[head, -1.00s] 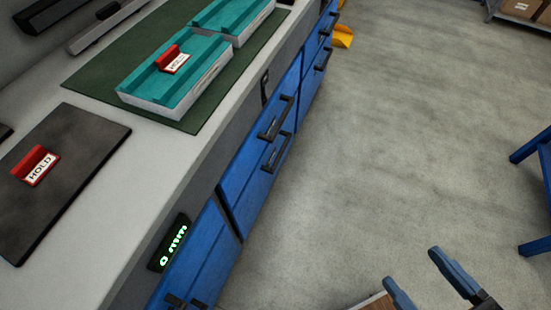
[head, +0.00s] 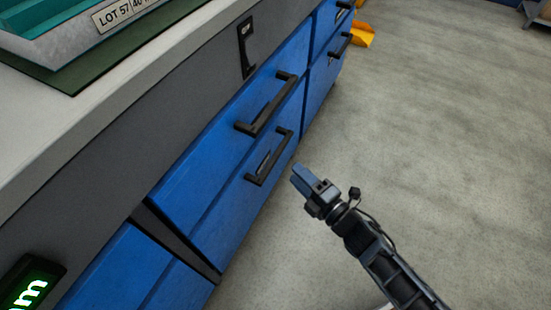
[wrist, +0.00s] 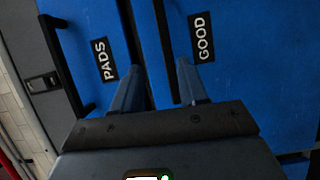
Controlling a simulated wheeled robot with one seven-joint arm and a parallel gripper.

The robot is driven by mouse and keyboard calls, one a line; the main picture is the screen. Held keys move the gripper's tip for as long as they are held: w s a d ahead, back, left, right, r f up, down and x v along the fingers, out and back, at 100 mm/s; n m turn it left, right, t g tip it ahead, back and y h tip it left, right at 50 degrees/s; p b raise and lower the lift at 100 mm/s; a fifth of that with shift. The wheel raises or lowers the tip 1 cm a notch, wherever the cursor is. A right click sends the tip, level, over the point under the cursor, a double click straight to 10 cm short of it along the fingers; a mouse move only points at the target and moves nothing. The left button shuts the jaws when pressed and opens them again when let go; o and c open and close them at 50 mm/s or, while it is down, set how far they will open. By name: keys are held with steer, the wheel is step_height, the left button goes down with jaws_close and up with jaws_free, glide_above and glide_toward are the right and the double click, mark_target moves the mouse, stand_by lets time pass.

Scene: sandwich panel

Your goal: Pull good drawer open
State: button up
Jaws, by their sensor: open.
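The good drawer is a blue front with a white-on-black GOOD label (wrist: 202,38) in the wrist view. Its dark bar handle (wrist: 165,45) runs beside the label, between my two finger lines. In the head view I take it as the lower drawer (head: 232,200), with a black handle (head: 275,160). The drawer looks shut. My gripper (head: 302,178) is open and empty, in front of and to the right of that handle, apart from it in the head view. The wrist view shows both fingers (wrist: 158,82) pointing at the drawer front.
The PADS drawer (wrist: 78,25) is above, with its own black handle (head: 275,105). More blue drawers (head: 135,270) stand on both sides. The worktop (head: 90,110) holds a teal tray (head: 60,55). A yellow object (head: 362,36) lies farther back. The floor (head: 450,120) to the right is clear.

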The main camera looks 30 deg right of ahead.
mark_target(276, 155)
steer(key=shift+n, duration=0.3)
steer(key=x, duration=0.6)
steer(key=f+b+x, duration=0.1)
steer(key=x, duration=0.2)
steer(key=shift+w+a+f, duration=0.1)
steer(key=shift+w+a, duration=0.05)
steer(key=shift+w, duration=0.2)
jaws_close()
